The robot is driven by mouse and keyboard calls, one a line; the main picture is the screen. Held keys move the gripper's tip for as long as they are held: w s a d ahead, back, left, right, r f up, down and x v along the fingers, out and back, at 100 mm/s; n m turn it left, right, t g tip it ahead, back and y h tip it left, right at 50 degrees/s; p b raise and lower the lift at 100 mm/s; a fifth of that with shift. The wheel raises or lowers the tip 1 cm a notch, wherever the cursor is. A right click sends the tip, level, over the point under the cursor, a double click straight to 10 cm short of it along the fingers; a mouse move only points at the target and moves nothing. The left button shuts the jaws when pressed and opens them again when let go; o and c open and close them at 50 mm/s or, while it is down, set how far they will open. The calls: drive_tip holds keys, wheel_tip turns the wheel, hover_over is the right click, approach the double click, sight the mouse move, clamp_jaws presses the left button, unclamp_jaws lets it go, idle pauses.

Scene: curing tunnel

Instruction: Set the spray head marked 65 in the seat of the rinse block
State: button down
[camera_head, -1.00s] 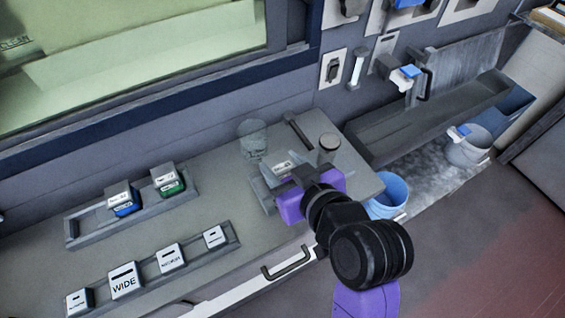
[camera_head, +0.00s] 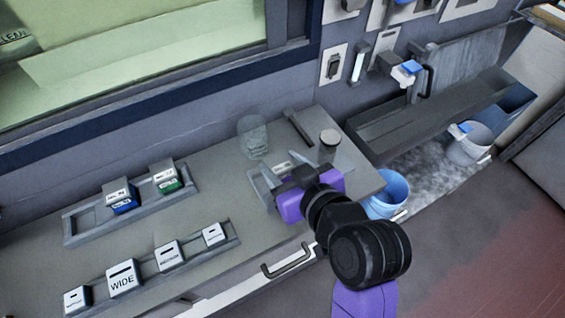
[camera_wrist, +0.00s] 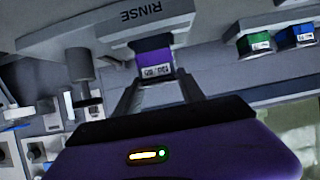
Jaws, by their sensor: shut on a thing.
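My gripper (camera_wrist: 157,92) is shut on a spray head (camera_wrist: 153,60) with a purple band and a white label whose small print seems to include 65. In the head view, my gripper (camera_head: 277,178) is over the right part of the bench, and a small pale label (camera_head: 283,167) shows between the fingers. The grey rinse block (camera_wrist: 110,28), lettered RINSE, is in the wrist view right beside the held head. I cannot tell whether the head touches the block or is in its seat. My gripper and arm partly hide this spot in the head view.
A rack (camera_head: 72,228) with blue and green heads stands at the left, a front rack (camera_head: 188,262) holds white labelled blocks. A glass jar (camera_head: 252,137) and a grey cylinder (camera_head: 328,147) stand behind my gripper. A blue bucket (camera_head: 388,192) is right of the bench.

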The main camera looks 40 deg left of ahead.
drive_tip(key=shift+f+b, duration=0.3)
drive_tip(key=shift+f, duration=0.2)
drive_tip(key=c, duration=0.6)
unclamp_jaws()
drive_tip(key=v, duration=0.8)
